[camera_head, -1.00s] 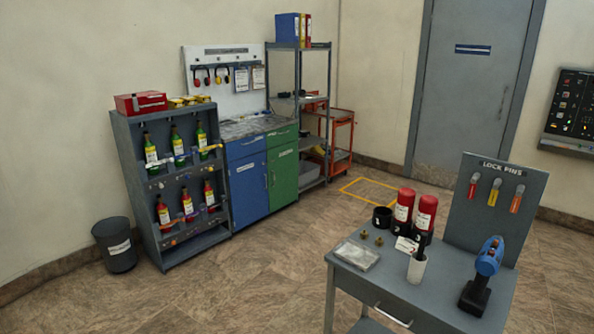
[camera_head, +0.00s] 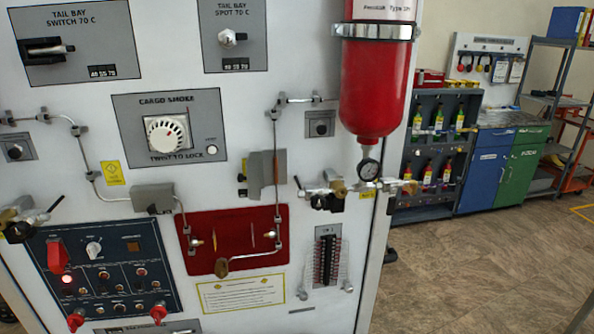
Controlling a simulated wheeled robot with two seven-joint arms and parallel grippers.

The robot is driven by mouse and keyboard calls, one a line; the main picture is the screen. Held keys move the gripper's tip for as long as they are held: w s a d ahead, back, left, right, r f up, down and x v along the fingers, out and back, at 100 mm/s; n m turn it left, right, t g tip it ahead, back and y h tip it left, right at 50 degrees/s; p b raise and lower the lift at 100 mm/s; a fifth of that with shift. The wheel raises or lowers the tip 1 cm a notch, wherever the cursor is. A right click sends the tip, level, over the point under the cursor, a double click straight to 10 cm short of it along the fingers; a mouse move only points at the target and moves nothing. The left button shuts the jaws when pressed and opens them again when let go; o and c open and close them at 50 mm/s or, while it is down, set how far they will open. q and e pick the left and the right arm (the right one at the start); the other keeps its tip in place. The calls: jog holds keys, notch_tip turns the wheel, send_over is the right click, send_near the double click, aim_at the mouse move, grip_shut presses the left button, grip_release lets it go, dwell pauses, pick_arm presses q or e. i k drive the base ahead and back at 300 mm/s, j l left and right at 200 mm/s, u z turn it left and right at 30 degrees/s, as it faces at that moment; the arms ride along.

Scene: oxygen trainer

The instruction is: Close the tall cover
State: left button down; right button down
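A tall, narrow grey cover-like plate (camera_head: 262,174) stands upright on the white panel (camera_head: 290,55), above the right part of a red plate (camera_head: 212,238). It seems to stick out from the panel; its exact angle and hinge are hard to tell. A lower, wider grey piece (camera_head: 153,198) is at the upper left of the red plate. Neither is labelled, so I cannot be sure which the task names. Neither of my grippers is in view.
A red cylinder (camera_head: 376,90) with a gauge (camera_head: 368,169) hangs at the panel's right edge. Brass valves with black levers (camera_head: 335,190) and thin pipes stick out nearby. A dark control box (camera_head: 105,268) is lower left. Open floor (camera_head: 470,270) lies to the right.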

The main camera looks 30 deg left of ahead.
aim_at(254, 177)
jog(key=j+u, duration=0.1)
jog(key=j, duration=0.35)
jog(key=i+j+u, duration=0.1)
jog(key=j, duration=0.35)
jog(key=j+u, duration=0.1)
jog(key=j, duration=0.35)
jog(key=l+u, duration=0.25)
jog(key=l, duration=0.3)
jog(key=k+l+u, duration=0.2)
jog(key=l, duration=0.35)
jog(key=l+u, duration=0.25)
jog(key=l, duration=0.3)
